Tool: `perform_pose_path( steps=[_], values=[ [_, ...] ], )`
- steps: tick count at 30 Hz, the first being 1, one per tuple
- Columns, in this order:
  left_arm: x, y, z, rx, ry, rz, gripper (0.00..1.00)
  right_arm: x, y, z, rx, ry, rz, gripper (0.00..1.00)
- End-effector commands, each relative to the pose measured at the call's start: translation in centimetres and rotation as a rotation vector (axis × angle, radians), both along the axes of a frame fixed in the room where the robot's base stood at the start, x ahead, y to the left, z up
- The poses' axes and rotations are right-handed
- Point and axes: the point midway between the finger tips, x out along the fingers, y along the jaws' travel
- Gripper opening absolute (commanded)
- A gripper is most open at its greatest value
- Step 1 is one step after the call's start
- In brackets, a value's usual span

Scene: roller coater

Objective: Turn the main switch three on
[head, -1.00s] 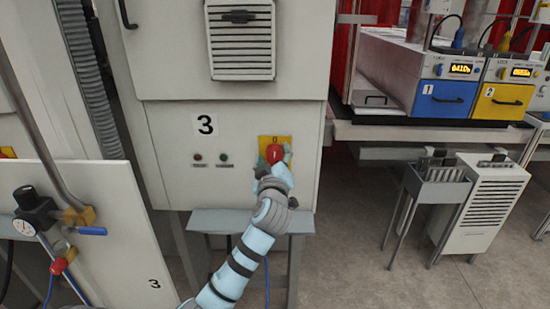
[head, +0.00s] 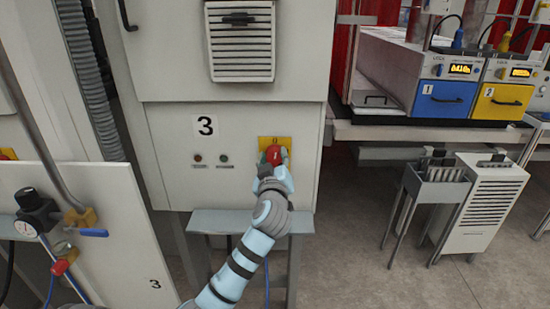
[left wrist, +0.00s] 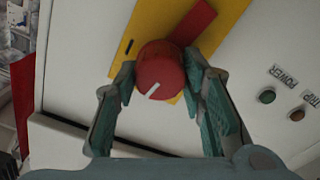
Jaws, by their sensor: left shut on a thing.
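The main switch three is a round red knob (head: 274,154) on a yellow plate (head: 283,142), on the grey cabinet front marked 3. My left gripper (head: 273,165) is at the knob with its fingers on either side. In the left wrist view my left gripper (left wrist: 160,75) is shut on the red knob (left wrist: 162,85), a finger at each side. The knob's white line slants toward the lower left there. The yellow plate (left wrist: 150,18) behind it carries a black mark and a red bar. My right gripper is not in view.
Two small lamps (head: 211,158) sit left of the switch; the left wrist view shows the POWER lamp (left wrist: 267,96) and TRIP lamp (left wrist: 297,114). A grey ledge (head: 215,222) juts out below.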

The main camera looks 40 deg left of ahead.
Motion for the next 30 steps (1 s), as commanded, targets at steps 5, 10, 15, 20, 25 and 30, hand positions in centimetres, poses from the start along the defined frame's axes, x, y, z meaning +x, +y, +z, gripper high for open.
perform_pose_path(
  steps=[5,10,15,20,25,30],
  values=[
    [0.0,0.0,0.3,0.118,0.091,0.001,0.09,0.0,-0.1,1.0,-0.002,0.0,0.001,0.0],
    [0.0,-0.1,0.4,0.248,0.187,-0.001,0.09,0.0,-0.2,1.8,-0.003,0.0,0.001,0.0],
    [0.1,-0.1,0.4,0.377,0.285,-0.001,0.09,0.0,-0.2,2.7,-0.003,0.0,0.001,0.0],
    [0.1,-0.1,0.4,0.499,0.377,0.001,0.09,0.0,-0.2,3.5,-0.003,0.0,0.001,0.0],
    [0.1,-0.2,0.4,0.628,0.474,0.0,0.09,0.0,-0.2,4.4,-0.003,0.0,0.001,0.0],
    [0.1,-0.2,0.4,0.756,0.572,0.0,0.09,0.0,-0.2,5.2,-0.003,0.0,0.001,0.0]
  ],
)
